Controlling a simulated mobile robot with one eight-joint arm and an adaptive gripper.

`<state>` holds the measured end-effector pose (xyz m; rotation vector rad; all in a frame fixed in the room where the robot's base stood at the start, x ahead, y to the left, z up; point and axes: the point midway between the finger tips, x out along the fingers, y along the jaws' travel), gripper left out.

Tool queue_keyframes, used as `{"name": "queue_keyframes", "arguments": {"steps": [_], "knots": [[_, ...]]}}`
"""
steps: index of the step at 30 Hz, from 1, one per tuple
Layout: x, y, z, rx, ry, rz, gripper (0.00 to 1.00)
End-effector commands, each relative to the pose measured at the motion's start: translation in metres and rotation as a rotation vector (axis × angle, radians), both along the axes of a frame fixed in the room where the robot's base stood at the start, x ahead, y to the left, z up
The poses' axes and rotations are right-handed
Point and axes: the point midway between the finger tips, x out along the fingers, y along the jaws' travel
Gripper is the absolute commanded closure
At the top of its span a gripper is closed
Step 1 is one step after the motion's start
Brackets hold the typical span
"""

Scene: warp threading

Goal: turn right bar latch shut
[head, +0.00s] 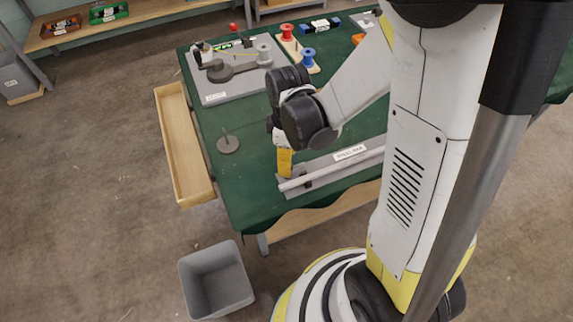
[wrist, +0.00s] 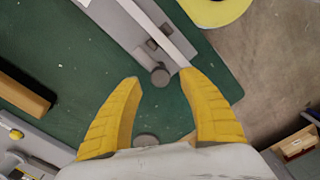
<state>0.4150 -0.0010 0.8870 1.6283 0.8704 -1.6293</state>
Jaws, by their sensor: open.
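A grey fixture (head: 315,172) with a long pale bar (head: 335,170) lies along the table's front edge. In the wrist view the bar (wrist: 165,27) runs from the top toward a round dark grey knob (wrist: 160,76) near the fixture's end, which seems to be the right bar latch. My gripper (head: 285,170) points down at the left end of the fixture. In the wrist view its yellow fingers (wrist: 160,78) are spread apart, with the knob between the tips. I cannot tell whether a finger touches it.
A thin post on a round base (head: 228,144) stands on the green cloth left of my gripper. A grey board with a dark mechanism (head: 235,68) and red and blue spools (head: 287,32) lie farther back. A wooden drawer (head: 183,145) juts out left; a grey bin (head: 215,280) stands on the floor.

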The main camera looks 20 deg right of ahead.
Motion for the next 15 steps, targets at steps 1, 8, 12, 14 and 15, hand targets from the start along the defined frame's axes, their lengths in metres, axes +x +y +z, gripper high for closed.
{"name": "queue_keyframes", "arguments": {"steps": [1,8,12,14,15], "knots": [[0.0,0.0,-0.01,0.0,0.0,0.0,0.51],[0.0,0.0,-0.024,0.0,0.0,-0.001,0.51],[0.0,0.0,-0.023,0.0,0.0,-0.001,0.51],[0.0,0.0,-0.023,0.0,0.0,-0.001,0.51],[0.0,0.0,-0.023,0.0,0.0,-0.001,0.51]]}}
